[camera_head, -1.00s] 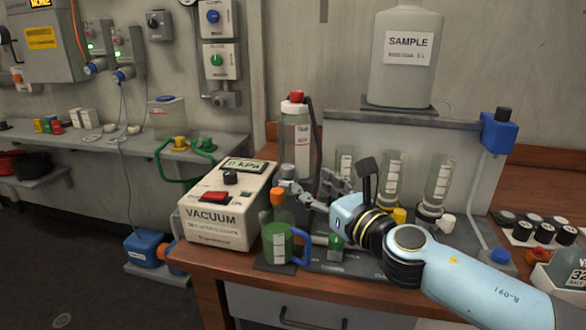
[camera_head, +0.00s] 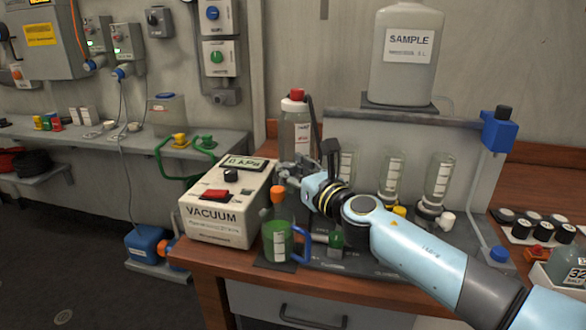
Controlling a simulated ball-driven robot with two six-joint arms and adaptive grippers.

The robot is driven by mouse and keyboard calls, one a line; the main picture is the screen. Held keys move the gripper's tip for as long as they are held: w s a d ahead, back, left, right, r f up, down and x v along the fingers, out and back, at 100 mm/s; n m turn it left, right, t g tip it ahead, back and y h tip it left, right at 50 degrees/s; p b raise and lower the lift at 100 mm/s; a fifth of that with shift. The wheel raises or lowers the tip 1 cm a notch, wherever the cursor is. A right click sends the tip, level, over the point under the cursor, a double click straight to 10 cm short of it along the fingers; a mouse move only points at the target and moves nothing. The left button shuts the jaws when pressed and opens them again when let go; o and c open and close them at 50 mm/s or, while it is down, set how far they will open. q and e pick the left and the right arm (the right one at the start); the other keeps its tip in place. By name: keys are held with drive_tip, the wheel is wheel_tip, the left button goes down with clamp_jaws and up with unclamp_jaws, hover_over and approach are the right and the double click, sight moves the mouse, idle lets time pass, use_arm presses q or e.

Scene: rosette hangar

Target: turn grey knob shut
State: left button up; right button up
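The grey knob (camera_head: 281,172) shows as a small rounded grey piece in front of the red-capped bottle (camera_head: 296,132), above the orange-topped green beaker (camera_head: 277,240). My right gripper (camera_head: 289,180) is right at it, its fingers beside or around the knob and partly covering it. I cannot tell whether the fingers touch or grip it, nor the knob's turned position. My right arm comes in from the lower right across the bench. My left gripper is not in view.
The vacuum box (camera_head: 215,224) stands left of the beaker. Glass columns (camera_head: 391,176) with a yellow knob (camera_head: 399,211) and a white knob (camera_head: 447,219) stand behind my arm. A sample bottle (camera_head: 404,70) sits on the shelf above. Black-capped jars (camera_head: 523,230) stand at the right.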

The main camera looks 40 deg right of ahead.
clamp_jaws()
drive_tip(key=m+h, duration=0.1)
drive_tip(key=m+h+p, duration=0.1)
drive_tip(key=shift+a+r+h+p, duration=0.15)
drive_tip(key=shift+a+h+p, duration=0.15)
drive_tip(key=shift+h, duration=0.1)
drive_tip(key=shift+f+m+g+h, duration=0.2)
drive_tip(key=shift+m+g+h, duration=0.35)
drive_tip(key=shift+h, duration=0.55)
drive_tip(key=o, duration=0.5)
unclamp_jaws()
drive_tip(key=v, duration=1.2)
